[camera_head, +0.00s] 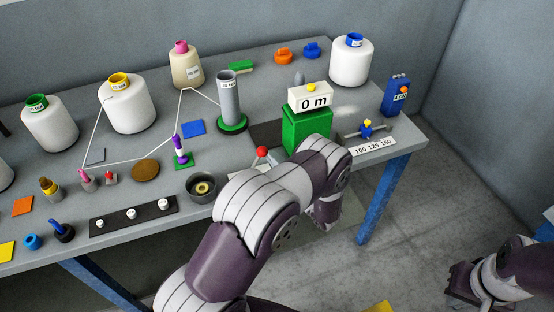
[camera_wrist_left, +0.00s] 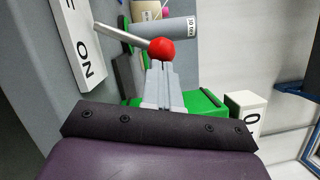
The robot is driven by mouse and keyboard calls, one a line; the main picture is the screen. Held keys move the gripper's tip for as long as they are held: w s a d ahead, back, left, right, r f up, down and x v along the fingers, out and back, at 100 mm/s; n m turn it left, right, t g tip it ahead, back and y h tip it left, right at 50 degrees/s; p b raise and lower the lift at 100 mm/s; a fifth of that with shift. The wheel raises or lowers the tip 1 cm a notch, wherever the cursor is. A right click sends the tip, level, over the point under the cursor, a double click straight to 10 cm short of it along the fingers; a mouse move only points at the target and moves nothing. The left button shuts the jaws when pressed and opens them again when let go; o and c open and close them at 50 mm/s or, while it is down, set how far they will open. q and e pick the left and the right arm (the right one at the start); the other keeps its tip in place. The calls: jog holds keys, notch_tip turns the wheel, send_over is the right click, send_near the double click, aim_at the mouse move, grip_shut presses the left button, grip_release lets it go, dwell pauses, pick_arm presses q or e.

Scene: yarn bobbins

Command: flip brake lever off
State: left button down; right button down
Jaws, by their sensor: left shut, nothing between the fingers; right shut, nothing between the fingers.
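The brake lever is a grey rod with a red ball knob (camera_wrist_left: 162,49), leaning out beside a white plate (camera_wrist_left: 82,45) marked "ON". My left gripper (camera_wrist_left: 162,66) is shut and empty. Its fingertips are right at the knob in the wrist view; I cannot tell whether they touch. My right gripper (camera_head: 462,283) is shut and empty, low at the right, away from the table.
Behind the lever stands a green box (camera_head: 306,130) with a white "0 m" display (camera_head: 313,98). A grey cylinder on a green base (camera_head: 232,123) and a dark bowl (camera_head: 202,186) stand to the left. A blue device (camera_head: 396,97) is at right.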

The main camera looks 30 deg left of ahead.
pick_arm(q)
jog(key=shift+s+r+n, duration=0.1)
jog(key=shift+r+n, duration=0.05)
jog(key=shift+n, duration=0.15)
jog(key=r+n+p, duration=0.1)
jog(key=s+a+n+p, duration=0.1)
jog(key=p, duration=0.1)
jog(key=shift+s+a+r+g+h, duration=0.2)
jog(key=shift+r+g+h, duration=0.1)
jog(key=shift+r, duration=0.1)
jog(key=shift+s+a+r+n+p, duration=0.25)
jog(key=shift+n+p, duration=0.1)
jog(key=shift+n, duration=0.2)
jog(key=shift+s+a+r+n+p, duration=0.15)
jog(key=shift+s+n+p, duration=0.15)
jog(key=shift+n, duration=0.25)
jog(key=s+a+n+h+p, duration=0.1)
jog(key=n, duration=0.1)
jog(key=s+a+n+h+p, duration=0.1)
jog(key=s+n, duration=0.1)
jog(key=shift+s+a+n, duration=0.15)
jog(key=shift+a+n, duration=0.25)
jog(key=shift+s+a+f+p, duration=0.15)
jog(key=shift+s+a+p, duration=0.2)
jog(key=shift+p, duration=0.05)
jog(key=shift+s, duration=0.1)
